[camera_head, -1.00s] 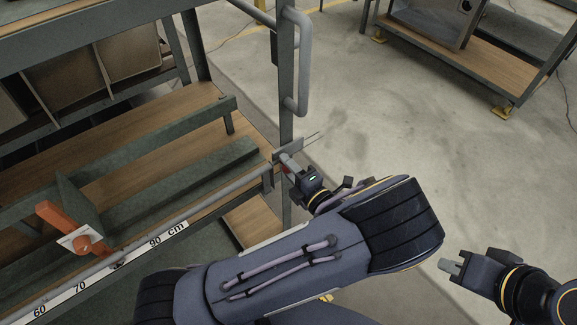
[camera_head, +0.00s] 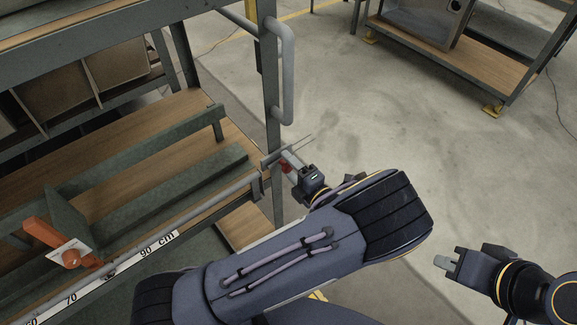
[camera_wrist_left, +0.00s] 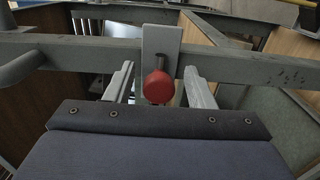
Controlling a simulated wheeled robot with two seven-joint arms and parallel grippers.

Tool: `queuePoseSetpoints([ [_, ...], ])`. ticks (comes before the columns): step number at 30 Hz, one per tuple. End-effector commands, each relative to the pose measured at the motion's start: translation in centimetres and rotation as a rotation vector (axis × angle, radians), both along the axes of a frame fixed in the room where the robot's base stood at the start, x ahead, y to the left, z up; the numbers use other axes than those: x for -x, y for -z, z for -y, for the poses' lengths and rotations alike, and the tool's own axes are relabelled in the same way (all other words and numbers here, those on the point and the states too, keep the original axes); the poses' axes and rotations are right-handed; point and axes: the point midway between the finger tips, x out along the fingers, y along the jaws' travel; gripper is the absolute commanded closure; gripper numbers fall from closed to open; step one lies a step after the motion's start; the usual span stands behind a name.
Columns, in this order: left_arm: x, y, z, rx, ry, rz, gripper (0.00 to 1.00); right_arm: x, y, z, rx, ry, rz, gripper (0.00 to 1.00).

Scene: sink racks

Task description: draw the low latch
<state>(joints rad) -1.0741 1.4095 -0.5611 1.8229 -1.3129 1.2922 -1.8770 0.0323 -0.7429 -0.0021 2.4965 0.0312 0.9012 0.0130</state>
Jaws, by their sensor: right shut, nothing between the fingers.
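The low latch is a red round knob (camera_wrist_left: 158,87) on a short dark pin at a light grey plate (camera_wrist_left: 161,46), fixed to a grey rail. In the left wrist view the two fingers of my left gripper (camera_wrist_left: 162,88) stand on either side of the knob, apart, with visible gaps. In the head view the red knob (camera_head: 284,167) shows partly beside my left gripper (camera_head: 290,160), at the rack's corner post. My right gripper (camera_head: 442,262) is shut and empty at the lower right, over the floor.
A grey corner post (camera_head: 271,100) with a tubular handle (camera_head: 288,75) rises beside the latch. An orange clamp (camera_head: 43,232) sits at the ruler (camera_head: 110,269) on the rack. Concrete floor (camera_head: 360,110) lies free right of the rack.

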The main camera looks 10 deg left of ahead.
Motion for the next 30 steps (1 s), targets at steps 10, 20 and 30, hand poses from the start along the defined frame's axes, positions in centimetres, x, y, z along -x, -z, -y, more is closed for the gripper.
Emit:
queuePoseSetpoints([
  [10,0.5,0.0,0.4,-0.001,-0.003,0.000,0.51,0.0,0.0,0.0,0.000,0.000,0.000,1.00],
  [20,3.7,0.0,4.7,0.001,0.000,0.001,0.51,0.0,0.1,0.0,0.000,0.000,0.000,1.00],
  [30,4.9,0.0,6.1,-0.001,-0.003,0.000,0.51,0.0,0.1,0.0,0.000,0.000,0.000,1.00],
])
